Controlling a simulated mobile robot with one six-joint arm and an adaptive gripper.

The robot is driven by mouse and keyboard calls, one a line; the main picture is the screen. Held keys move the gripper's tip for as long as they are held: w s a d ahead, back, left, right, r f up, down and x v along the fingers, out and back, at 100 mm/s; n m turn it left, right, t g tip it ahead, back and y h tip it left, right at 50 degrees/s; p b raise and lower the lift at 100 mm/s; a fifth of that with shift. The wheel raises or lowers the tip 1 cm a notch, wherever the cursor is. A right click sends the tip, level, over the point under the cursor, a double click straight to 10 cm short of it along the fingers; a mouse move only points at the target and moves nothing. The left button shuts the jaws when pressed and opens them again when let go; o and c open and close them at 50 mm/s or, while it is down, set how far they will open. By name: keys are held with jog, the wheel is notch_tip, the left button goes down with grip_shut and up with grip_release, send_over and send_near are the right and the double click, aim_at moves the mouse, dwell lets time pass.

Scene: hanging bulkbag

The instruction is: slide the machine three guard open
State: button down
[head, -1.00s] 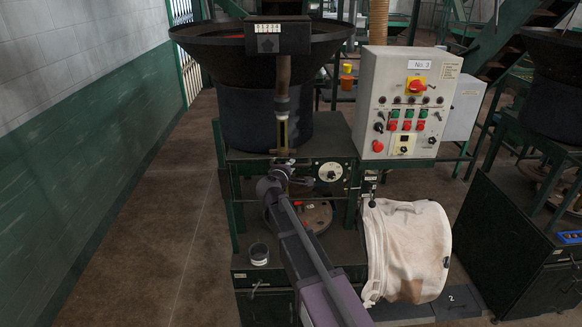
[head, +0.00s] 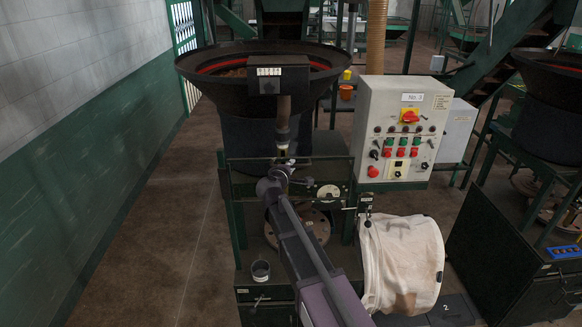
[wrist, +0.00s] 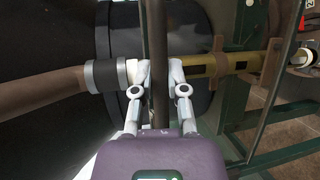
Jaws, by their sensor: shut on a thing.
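Machine three has a grey control box (head: 403,130) labelled No. 3, a dark hopper (head: 225,68) and a green frame (head: 240,215). My gripper (wrist: 160,90) is shut on a dark upright-looking bar (wrist: 161,40), with one finger on each side. I take the bar as part of the guard; the rest of the guard is hard to make out. In the head view my gripper (head: 280,170) is small, at the machine's front below the hopper's spout (head: 283,120), and its fingertips are too small to read there.
A white bag (head: 400,260) hangs at the machine's right side. A small cup (head: 260,270) stands on the ledge at lower left. In the wrist view a brown pipe with a metal collar (wrist: 103,76) and a yellow tube (wrist: 225,65) lie close to my fingers. The left floor is clear.

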jog(key=shift+r, duration=0.1)
dwell(0.3)
jog(key=c, duration=0.6)
grip_release()
jog(key=shift+c, duration=0.2)
jog(key=shift+f, duration=0.2)
notch_tip(320, 180, down, 29)
jog(key=b, duration=3)
jog(key=p+v, duration=0.3)
jog(key=v, duration=1)
jog(key=shift+s+r, duration=0.15)
jog(key=shift+s, duration=0.15)
jog(key=shift+a, duration=0.1)
